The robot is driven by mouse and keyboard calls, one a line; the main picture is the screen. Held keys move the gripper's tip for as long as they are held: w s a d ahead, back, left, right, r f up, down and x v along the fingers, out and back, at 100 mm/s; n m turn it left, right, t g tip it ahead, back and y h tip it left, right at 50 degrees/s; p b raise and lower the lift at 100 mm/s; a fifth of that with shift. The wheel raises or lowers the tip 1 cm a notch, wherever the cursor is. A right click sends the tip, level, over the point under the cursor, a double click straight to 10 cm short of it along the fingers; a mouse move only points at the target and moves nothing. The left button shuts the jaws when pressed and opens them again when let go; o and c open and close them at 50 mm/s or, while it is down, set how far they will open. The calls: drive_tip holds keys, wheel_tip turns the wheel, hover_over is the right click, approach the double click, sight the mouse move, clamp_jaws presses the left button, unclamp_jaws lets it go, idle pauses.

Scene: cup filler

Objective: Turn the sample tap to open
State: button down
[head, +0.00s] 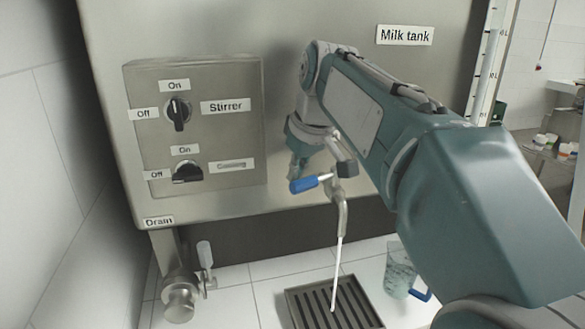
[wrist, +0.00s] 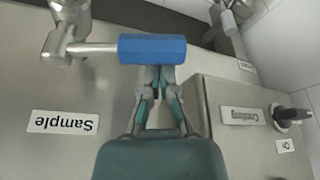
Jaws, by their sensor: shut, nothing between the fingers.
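The sample tap (head: 341,196) sits at the lower front of the milk tank, with its blue lever handle (head: 304,185) pointing left, sideways. A thin white stream (head: 337,265) runs from its spout down to the floor grate. In the wrist view the blue handle (wrist: 152,49) lies across the top, joined by a metal stem to the tap body (wrist: 68,38). My gripper (wrist: 157,85) is shut and empty, its fingertips right beside the handle; I cannot tell whether they touch. In the head view the gripper (head: 299,168) is just above the handle, partly hidden by the arm.
A dark floor grate (head: 315,309) lies below the tap. A clear jug with a blue handle (head: 399,272) stands right of it. The switch box (head: 216,100) is left of the tap, above the drain valve (head: 180,297). A "Sample" label (wrist: 63,122) is on the tank.

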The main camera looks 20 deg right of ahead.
drive_tip(key=s+n, duration=0.1)
drive_tip(key=s+d+n+y, duration=0.1)
drive_tip(key=n, duration=0.1)
drive_tip(key=shift+s+n+g, duration=0.3)
drive_tip(key=s+d+n+g, duration=0.1)
drive_tip(key=s+d+n, duration=0.2)
drive_tip(key=s+d, duration=0.1)
drive_tip(key=shift+d+n+y, duration=0.3)
drive_tip(key=shift+d+y, duration=0.1)
drive_tip(key=shift+d, duration=0.3)
idle(0.4)
drive_tip(key=v, duration=1.2)
drive_tip(key=shift+w, duration=0.1)
idle(0.8)
